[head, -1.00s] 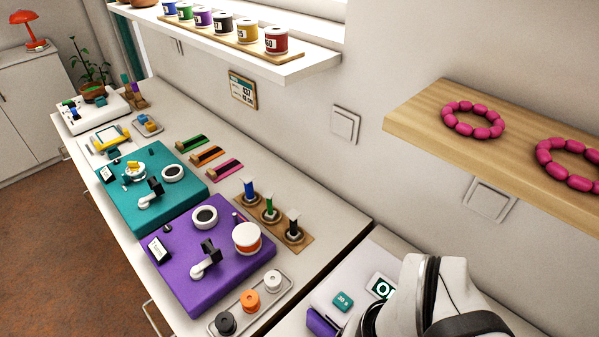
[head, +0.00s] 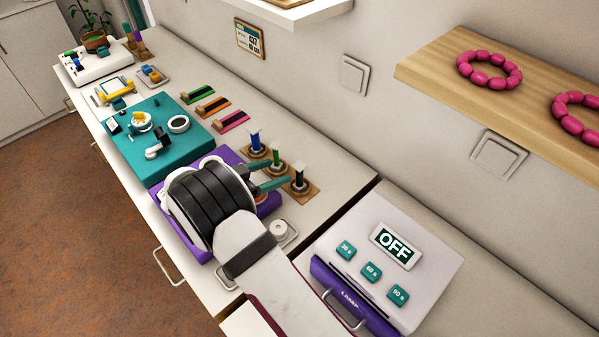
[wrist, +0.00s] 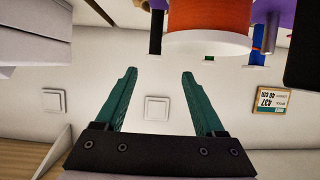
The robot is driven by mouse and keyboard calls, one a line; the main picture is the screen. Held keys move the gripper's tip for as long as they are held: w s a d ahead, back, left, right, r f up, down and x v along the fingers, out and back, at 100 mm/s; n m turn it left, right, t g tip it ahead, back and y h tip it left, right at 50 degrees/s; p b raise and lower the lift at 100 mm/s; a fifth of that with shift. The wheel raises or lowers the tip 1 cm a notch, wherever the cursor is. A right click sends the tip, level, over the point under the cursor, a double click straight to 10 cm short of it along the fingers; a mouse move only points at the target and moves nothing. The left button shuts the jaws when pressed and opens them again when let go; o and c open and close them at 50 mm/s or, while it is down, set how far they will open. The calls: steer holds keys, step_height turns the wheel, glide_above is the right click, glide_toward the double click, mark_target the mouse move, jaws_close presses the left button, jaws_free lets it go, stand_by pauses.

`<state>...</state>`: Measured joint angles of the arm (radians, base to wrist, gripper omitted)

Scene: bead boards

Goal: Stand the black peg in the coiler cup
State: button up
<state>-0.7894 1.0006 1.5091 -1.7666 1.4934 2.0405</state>
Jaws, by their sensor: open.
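The black peg (head: 299,181) stands upright at the near end of the wooden stand (head: 313,193), beside a green peg (head: 276,157) and a blue peg (head: 255,141). My gripper (head: 286,172) is open and empty, its teal fingers pointing at the black peg from the left. In the wrist view, which is upside down, the black peg (wrist: 157,32) shows between and beyond the open fingers (wrist: 158,73). The purple board (head: 271,203) is mostly behind my arm; I cannot make out the coiler cup on it.
An orange spool (wrist: 208,22) with a white flange is close to the fingers in the wrist view. The teal board (head: 195,148) lies farther back. A white box (head: 405,253) with an OFF display stands at the right. The wall runs behind the pegs.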

mark_target(295, 168)
steer(key=x, duration=0.9)
steer(key=shift+s+d+f, duration=0.2)
steer(key=shift+s+d, duration=0.1)
steer(key=shift+s, duration=0.05)
jaws_close()
